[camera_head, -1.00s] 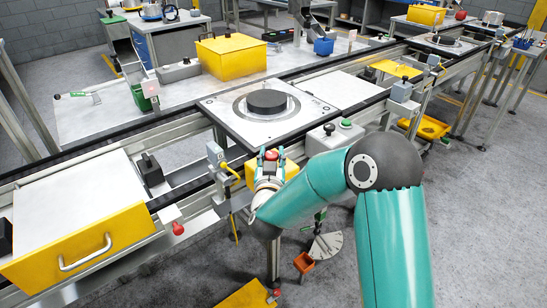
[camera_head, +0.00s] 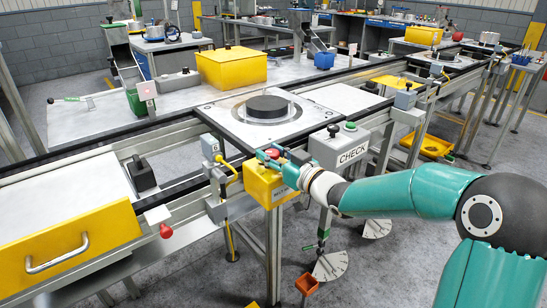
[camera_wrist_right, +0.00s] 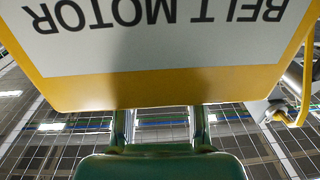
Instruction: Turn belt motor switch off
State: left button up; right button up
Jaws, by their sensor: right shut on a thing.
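The belt motor box (camera_head: 262,188) is a yellow box on the front rail of the conveyor, with a red switch (camera_head: 271,153) on its top. In the right wrist view its label (camera_wrist_right: 160,35) reads BELT MOTOR upside down and fills the upper part. My right gripper (camera_head: 273,158) comes in from the right at the top of the box and is shut on the red switch. Its fingers cover most of the switch. In the wrist view, its fingertips are hidden behind the box. My left gripper is not in view.
A grey CHECK box (camera_head: 338,148) with a green button stands just right of the yellow box, close to my right arm. A yellow cable (camera_head: 234,172) hangs on the left. A round dark disc (camera_head: 267,105) lies on the plate behind.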

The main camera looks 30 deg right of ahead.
jog(key=n+g+y+p, duration=0.1)
jog(key=n+y+p, duration=0.2)
jog(key=y+p, duration=0.1)
jog(key=n+g+y+p, duration=0.2)
jog(key=y+p, duration=0.2)
jog(key=shift+d+r+n, duration=0.15)
jog(key=shift+r+n, duration=0.05)
jog(key=shift+n, duration=0.2)
jog(key=shift+f+n+g+y+p, duration=0.1)
jog(key=shift+n+g+y+p, duration=1.2)
jog(key=shift+g+y+p, duration=0.3)
jog(key=o, duration=1)
jog(key=shift+o, duration=0.7)
jog(key=v, duration=1.2)
jog(key=shift+f, duration=0.25)
